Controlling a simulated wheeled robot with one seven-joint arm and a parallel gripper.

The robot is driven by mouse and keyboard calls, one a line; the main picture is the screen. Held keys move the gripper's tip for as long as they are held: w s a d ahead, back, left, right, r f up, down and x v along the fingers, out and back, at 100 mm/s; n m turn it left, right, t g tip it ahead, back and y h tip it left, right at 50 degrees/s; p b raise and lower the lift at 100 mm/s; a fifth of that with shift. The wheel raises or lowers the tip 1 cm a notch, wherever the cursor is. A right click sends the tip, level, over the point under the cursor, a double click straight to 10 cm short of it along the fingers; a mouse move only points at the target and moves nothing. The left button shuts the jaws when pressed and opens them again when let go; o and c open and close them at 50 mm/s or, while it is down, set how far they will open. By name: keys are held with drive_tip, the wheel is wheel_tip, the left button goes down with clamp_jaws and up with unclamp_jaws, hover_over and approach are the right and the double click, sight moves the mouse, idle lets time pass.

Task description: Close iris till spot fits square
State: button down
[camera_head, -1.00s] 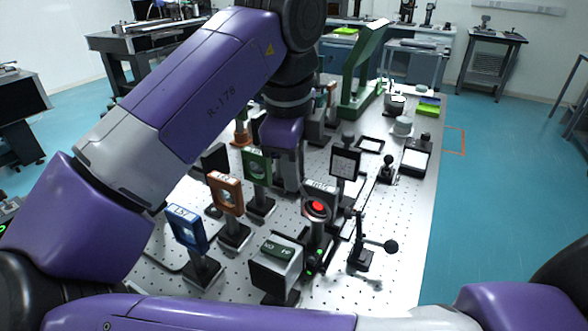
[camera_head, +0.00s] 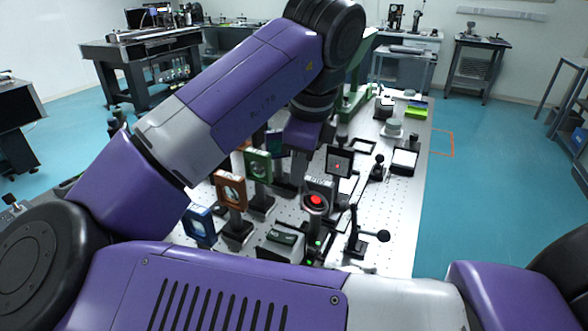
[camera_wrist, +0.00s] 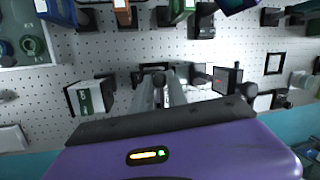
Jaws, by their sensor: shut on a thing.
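The iris (camera_head: 316,201) stands on a post on the perforated table, with a red-lit round face toward the head camera. Behind it, a dark framed screen (camera_head: 339,163) shows a small red spot near its middle; the square's outline is too small to make out. The screen also shows in the wrist view (camera_wrist: 227,79), with a red mark. My gripper (camera_wrist: 159,80) reaches down at the iris mount in the wrist view, its fingers close together and shut on a small part there, seemingly the iris lever. The held part is mostly hidden by the fingers.
Blue (camera_head: 199,226), orange (camera_head: 231,190) and green (camera_head: 258,165) framed optics stand left of the iris. A dark box with a green label (camera_head: 284,237) is in front. A post with a black ball-ended arm (camera_head: 358,236) stands close on the right.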

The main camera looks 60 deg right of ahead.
idle(0.3)
drive_tip(key=c, duration=1.3)
unclamp_jaws()
drive_tip(key=p+v, duration=0.1)
drive_tip(key=v, duration=0.6)
drive_tip(key=shift+s+r, duration=0.2)
drive_tip(key=shift+r, duration=0.2)
drive_tip(key=shift+r, duration=0.1)
